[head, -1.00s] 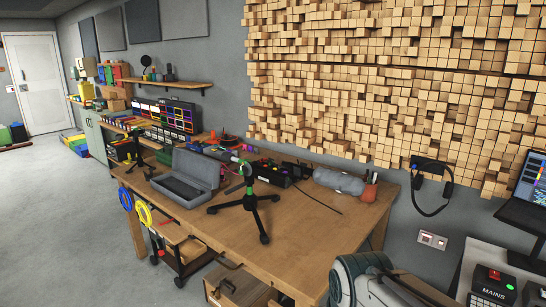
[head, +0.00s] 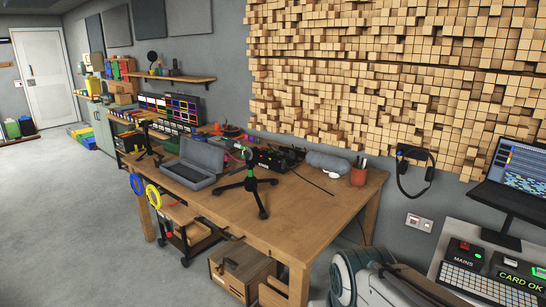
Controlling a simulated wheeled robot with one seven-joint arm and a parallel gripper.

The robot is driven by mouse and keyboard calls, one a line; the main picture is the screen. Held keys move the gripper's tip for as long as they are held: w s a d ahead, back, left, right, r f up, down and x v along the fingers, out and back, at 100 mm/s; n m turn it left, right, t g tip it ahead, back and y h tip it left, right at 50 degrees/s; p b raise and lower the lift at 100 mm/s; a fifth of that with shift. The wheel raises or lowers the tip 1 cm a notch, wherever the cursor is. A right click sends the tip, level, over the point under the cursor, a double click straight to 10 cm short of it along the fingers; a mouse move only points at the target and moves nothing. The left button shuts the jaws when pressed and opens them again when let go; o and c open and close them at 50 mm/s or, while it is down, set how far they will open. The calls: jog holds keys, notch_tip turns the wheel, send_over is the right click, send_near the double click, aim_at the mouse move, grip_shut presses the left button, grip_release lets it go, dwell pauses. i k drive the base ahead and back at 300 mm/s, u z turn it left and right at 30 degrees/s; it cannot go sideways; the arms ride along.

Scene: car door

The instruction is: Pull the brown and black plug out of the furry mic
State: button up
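A grey, furry rounded object (head: 328,161), which looks like the furry mic, lies near the back right of the wooden workbench (head: 285,220), close to the wall. A small white thing shows just in front of it. A thin black cable (head: 312,183) lies on the bench top to its left. The brown and black plug is too small to make out from here. My gripper is not in view; only a grey, rounded part that looks like my arm (head: 370,280) shows at the bottom, in front of the bench's right end.
A small black tripod stand (head: 250,185) stands on the bench left of the mic, beside an open grey case (head: 190,165). A terracotta pot (head: 358,177) stands right of the mic. Open floor lies left.

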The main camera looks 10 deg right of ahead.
aim_at(278, 148)
jog(key=u, duration=1)
jog(key=i, duration=1.25)
jog(key=u, duration=0.3)
jog(key=i, duration=1.35)
jog(key=z, duration=1.45)
jog(key=i, duration=0.85)
jog(key=z, duration=0.9)
